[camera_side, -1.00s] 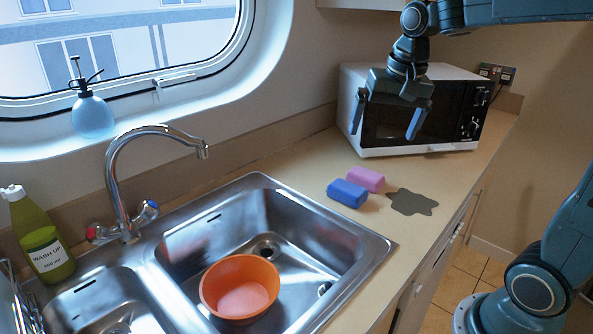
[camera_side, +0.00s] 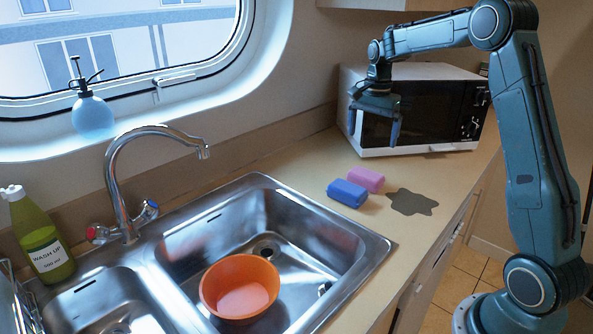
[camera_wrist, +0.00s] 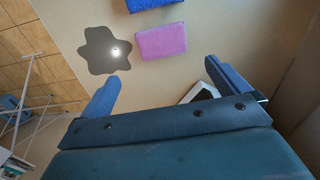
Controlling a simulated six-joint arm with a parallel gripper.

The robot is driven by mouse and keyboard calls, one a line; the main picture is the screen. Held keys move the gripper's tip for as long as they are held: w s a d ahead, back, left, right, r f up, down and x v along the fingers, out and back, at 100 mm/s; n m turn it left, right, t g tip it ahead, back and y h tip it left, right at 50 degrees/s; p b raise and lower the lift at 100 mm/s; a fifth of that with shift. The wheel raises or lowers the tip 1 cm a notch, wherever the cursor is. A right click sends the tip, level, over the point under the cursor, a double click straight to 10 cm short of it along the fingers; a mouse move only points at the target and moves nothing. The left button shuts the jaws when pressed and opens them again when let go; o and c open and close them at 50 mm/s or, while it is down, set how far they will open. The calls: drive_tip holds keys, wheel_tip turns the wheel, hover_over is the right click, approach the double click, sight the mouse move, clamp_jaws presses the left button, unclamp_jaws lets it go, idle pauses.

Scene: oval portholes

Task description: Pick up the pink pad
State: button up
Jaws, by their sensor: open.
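The pink pad (camera_side: 366,179) lies on the counter just behind the blue pad (camera_side: 347,193), right of the sink. It also shows in the wrist view (camera_wrist: 161,41), ahead of the fingers and roughly midway between them. My gripper (camera_side: 373,124) is open and empty in the air above the counter, in front of the microwave and higher than the pink pad. In the wrist view its two fingers (camera_wrist: 160,82) are spread wide. The blue pad sits at the top edge of the wrist view (camera_wrist: 155,4), partly cut off.
A dark puddle (camera_side: 411,202) lies right of the pads. The microwave (camera_side: 419,113) stands behind them. The sink (camera_side: 375,247) holds an orange bowl (camera_side: 239,286); a tap (camera_side: 112,175) and green bottle (camera_side: 40,236) stand left. The counter around the pads is otherwise clear.

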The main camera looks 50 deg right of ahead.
sight(366, 173)
drive_tip(key=shift+f, duration=4.35)
drive_tip(key=shift+w+d+f, duration=0.1)
drive_tip(key=shift+w+f, duration=0.05)
drive_tip(key=shift+f, duration=2.45)
drive_tip(key=c, duration=0.7)
drive_tip(key=shift+r, duration=0.15)
wheel_tip(366, 173, up, 20)
